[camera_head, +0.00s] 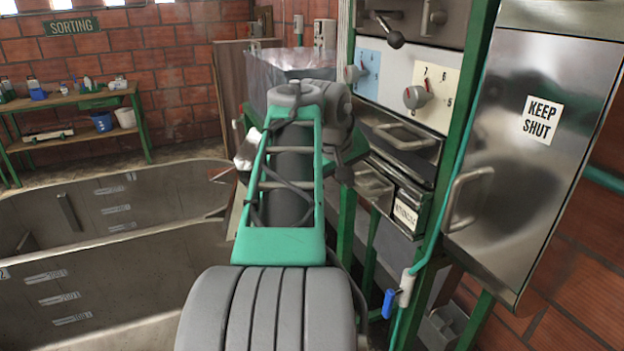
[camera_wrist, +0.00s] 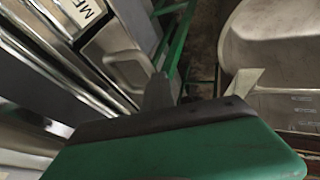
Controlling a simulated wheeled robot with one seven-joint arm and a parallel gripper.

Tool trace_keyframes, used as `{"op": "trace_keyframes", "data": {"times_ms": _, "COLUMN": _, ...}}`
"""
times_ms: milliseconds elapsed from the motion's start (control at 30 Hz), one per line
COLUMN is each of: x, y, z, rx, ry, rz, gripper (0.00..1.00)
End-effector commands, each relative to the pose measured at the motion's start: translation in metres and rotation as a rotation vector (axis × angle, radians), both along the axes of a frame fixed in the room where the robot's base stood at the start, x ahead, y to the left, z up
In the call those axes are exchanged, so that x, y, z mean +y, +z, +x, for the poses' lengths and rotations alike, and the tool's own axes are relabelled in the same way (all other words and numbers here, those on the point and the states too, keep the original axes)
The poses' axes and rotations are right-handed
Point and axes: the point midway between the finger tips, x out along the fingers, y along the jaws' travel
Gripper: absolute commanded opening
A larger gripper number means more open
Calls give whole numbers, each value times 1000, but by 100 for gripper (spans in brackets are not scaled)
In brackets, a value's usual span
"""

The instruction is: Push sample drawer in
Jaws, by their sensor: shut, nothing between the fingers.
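Two metal drawer fronts sit in the green-framed cabinet right of my arm in the head view. The upper drawer (camera_head: 415,148) has a bar handle. The lower drawer (camera_head: 376,188) stands out toward my arm, beside a white label (camera_head: 405,215) whose words I cannot read surely. I cannot tell which is the sample drawer. In the wrist view, a metal front with a recessed grip (camera_wrist: 112,48) and a partly cut label (camera_wrist: 84,12) lies at upper left. My gripper (camera_wrist: 160,92) is shut and empty near it; contact is unclear. My arm mostly hides it in the head view.
Knobs and dials (camera_head: 416,97) sit above the drawers. A metal door marked KEEP SHUT (camera_head: 530,150) with a handle stands at right. A blue-handled valve (camera_head: 389,303) is below. Large metal tanks (camera_head: 110,215) fill the left; a shelf (camera_head: 70,105) stands behind.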

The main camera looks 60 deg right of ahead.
Motion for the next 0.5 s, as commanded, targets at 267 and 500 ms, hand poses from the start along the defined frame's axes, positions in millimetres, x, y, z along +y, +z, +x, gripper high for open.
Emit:
{"op": "trace_keyframes", "data": {"times_ms": 267, "x": 45, "y": 30, "z": 19, "rx": -4, "ry": 9, "rz": -2, "gripper": 0}}
{"op": "trace_keyframes", "data": {"times_ms": 500, "x": 76, "y": 80, "z": 12, "rx": -1, "ry": -2, "rz": 3, "gripper": 0}}
